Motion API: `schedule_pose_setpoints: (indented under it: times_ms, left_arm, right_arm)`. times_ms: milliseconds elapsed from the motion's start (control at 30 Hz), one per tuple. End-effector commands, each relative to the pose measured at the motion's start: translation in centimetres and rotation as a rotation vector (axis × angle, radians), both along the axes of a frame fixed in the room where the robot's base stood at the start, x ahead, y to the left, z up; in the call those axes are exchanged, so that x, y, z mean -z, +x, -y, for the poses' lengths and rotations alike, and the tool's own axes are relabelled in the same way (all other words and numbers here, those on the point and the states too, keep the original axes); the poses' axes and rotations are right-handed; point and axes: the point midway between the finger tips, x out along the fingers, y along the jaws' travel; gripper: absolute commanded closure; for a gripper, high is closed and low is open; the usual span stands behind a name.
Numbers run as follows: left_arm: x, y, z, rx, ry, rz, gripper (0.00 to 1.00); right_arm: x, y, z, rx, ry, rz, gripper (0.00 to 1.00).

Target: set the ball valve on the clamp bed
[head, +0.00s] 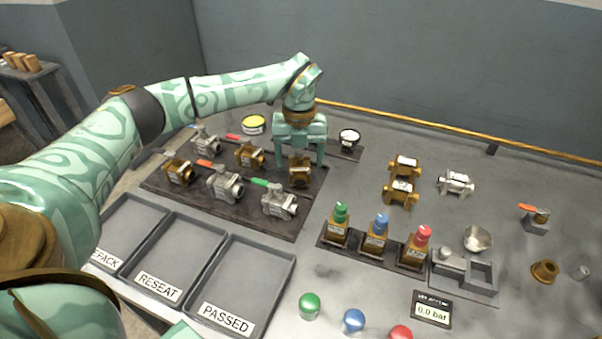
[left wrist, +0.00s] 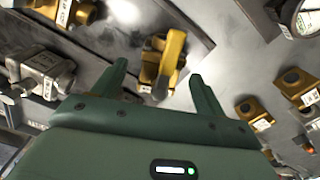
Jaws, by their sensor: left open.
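Several ball valves, brass and steel, stand on a dark mat (head: 268,226). My left gripper (head: 300,161) points down over the brass valve (head: 299,174) at the mat's right side. In the left wrist view this brass valve (left wrist: 162,62) lies between and beyond the open fingers (left wrist: 159,72), which hold nothing. Whether they reach down to its height I cannot tell. Steel valves with a red lever (head: 224,183) and a green lever (head: 279,203) stand nearby. A grey block fixture with an open pocket (head: 482,276), seemingly the clamp bed, sits at the right. My right gripper is out of view.
Trays marked RESEAT (head: 186,254) and PASSED (head: 247,280) lie in front of the mat. Green, blue and red-topped brass units (head: 376,238) stand left of the fixture. Brass fittings (head: 400,192) and a gauge (head: 348,137) lie right of my gripper. A pressure display (head: 431,309) is in front.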

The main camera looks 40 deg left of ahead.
Motion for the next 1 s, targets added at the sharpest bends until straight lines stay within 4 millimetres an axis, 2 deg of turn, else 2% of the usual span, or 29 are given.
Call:
schedule_pose_setpoints:
  times_ms: [33, 100, 333, 600, 867, 1000]
  left_arm:
    - [1.5, 0.0, 0.0, 0.0, 0.0, -0.006, 0.27]
    - [2.3, -0.1, 0.0, 0.0, 0.0, -0.005, 0.27]
    - [2.2, 0.0, 0.0, 0.0, 0.0, 0.0, 0.27]
    - [2.1, 0.0, 0.0, 0.0, -0.001, 0.002, 1.0]
    - [1.9, 0.0, 0.0, 0.0, 0.0, 0.001, 1.0]
    - [0.7, 0.0, 0.0, 0.0, 0.0, 0.003, 1.0]
  right_arm:
    - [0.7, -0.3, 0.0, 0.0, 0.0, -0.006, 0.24]
    - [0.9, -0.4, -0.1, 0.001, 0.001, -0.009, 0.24]
    - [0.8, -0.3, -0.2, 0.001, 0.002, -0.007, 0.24]
    - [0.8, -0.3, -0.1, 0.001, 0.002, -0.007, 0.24]
    - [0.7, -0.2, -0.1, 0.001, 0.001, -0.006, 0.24]
    - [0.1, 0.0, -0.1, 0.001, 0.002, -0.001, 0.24]
